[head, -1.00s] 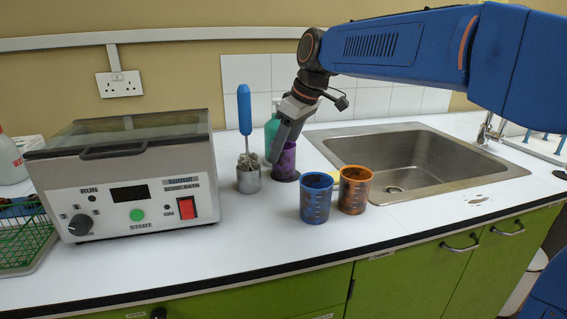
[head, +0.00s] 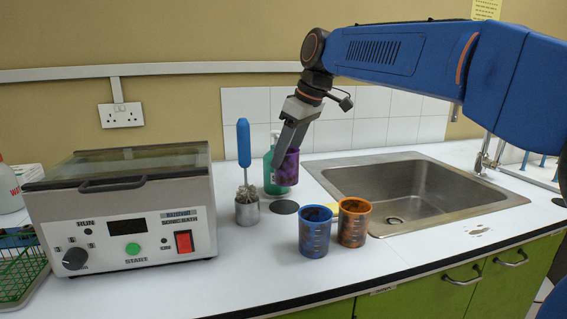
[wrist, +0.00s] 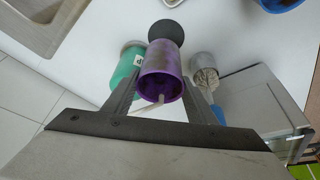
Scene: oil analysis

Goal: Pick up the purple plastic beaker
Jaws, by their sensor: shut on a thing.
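The purple plastic beaker (head: 287,168) is in my gripper (head: 288,150), held above the counter next to the green bottle. In the wrist view the beaker (wrist: 160,78) sits between the two fingers of my gripper (wrist: 160,88), its open mouth toward the camera. A pale thin piece shows at its mouth. My gripper is shut on the beaker. A dark round mat (head: 285,207) lies bare on the counter below it; it also shows in the wrist view (wrist: 166,31).
A green bottle (head: 270,180) stands just behind the beaker. A metal pot (head: 247,209) with a blue-handled tool is to the left. Blue (head: 314,232) and orange (head: 353,223) beakers stand in front. The sonic bath (head: 125,215) is left, the sink (head: 400,190) right.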

